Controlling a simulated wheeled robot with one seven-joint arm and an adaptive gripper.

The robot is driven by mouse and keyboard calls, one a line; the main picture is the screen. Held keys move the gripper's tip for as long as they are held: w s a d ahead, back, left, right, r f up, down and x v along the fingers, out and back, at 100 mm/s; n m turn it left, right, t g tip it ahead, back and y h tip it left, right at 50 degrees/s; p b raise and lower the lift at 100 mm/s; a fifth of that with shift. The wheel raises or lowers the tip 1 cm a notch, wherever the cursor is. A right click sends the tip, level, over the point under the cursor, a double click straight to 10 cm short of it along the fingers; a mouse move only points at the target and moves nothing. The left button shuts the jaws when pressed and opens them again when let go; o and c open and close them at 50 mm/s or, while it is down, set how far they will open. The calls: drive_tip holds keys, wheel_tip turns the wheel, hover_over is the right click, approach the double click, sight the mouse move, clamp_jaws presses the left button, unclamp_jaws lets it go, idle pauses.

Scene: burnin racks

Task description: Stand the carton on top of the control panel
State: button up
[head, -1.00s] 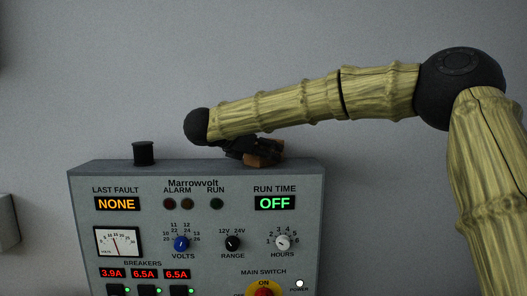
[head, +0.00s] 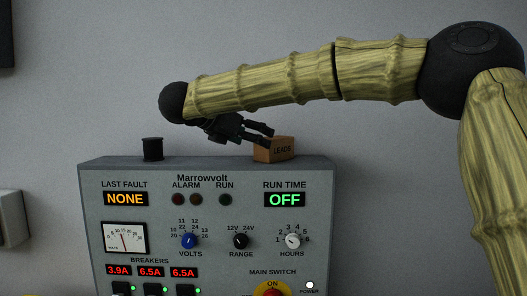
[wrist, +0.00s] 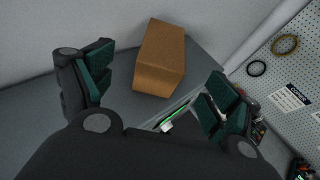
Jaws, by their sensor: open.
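The carton (head: 274,149) is a small brown box marked LEADS. It stands on the top face of the grey control panel (head: 120,171), near the right end. In the wrist view the carton (wrist: 161,57) rests on the panel's top (wrist: 119,110), beyond and between my open fingers. My gripper (head: 264,134) is open and empty, just left of and above the carton in the head view. In the wrist view my gripper (wrist: 155,90) has its two green-padded fingers spread wide, apart from the carton.
A black spool-like cylinder (head: 152,149) stands on the panel's top at the left. A grey wall rises behind. In the wrist view a pegboard (wrist: 285,75) with hanging rings and a notice is at the right. The panel top between cylinder and carton is clear.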

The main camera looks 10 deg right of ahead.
drive_tip(key=shift+b+v, duration=0.5)
drive_tip(key=shift+v, duration=1.1)
